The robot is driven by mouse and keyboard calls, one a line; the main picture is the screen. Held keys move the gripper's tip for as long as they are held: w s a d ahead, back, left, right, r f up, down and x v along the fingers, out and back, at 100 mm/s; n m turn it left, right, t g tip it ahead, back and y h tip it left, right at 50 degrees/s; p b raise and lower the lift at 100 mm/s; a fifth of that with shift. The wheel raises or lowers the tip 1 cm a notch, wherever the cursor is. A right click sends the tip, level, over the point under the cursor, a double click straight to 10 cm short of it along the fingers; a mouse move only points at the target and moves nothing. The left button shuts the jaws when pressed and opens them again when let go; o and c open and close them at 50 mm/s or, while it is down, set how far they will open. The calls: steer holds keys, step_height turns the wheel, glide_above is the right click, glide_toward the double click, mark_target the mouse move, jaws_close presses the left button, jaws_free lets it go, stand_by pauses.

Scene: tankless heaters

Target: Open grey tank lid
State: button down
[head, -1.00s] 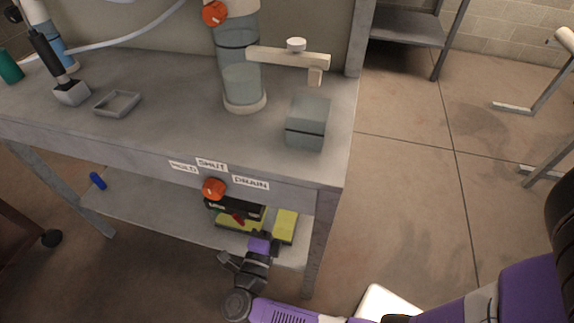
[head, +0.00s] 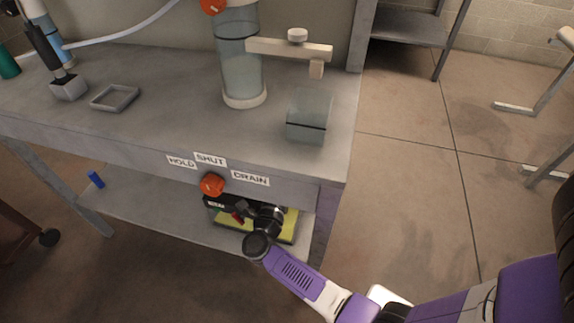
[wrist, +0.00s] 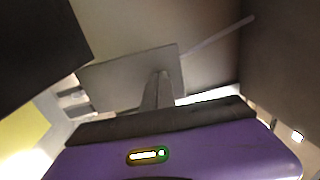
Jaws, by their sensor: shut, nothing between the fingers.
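A grey, partly see-through box-shaped tank (head: 306,124) stands on the bench near its right front corner. A dark line runs around it, and its top looks closed, though I cannot make out a separate lid edge. My gripper (head: 244,208) is below the bench's front edge, in front of the lower shelf and well apart from the tank. It is shut and empty, partly hidden by my wrist. In the wrist view, grey gripper parts (wrist: 158,90) show above my purple wrist housing; the tank cannot be made out there.
A clear cylinder (head: 240,75) with a pale side arm (head: 290,48) reaches over the tank. An orange knob (head: 211,185) sits on the bench front by the HOLD, SHUT and DRAIN labels. A grey square frame (head: 115,98) lies left.

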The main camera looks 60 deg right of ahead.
steer(key=d+p, duration=0.1)
steer(key=w+d+p, duration=0.1)
steer(key=p, duration=0.1)
steer(key=d+r+y+p, duration=0.1)
steer(key=p, duration=0.1)
steer(key=shift+w+d+g, duration=0.15)
steer(key=shift+d+g, duration=0.1)
steer(key=shift+g, duration=0.05)
stand_by(0.5)
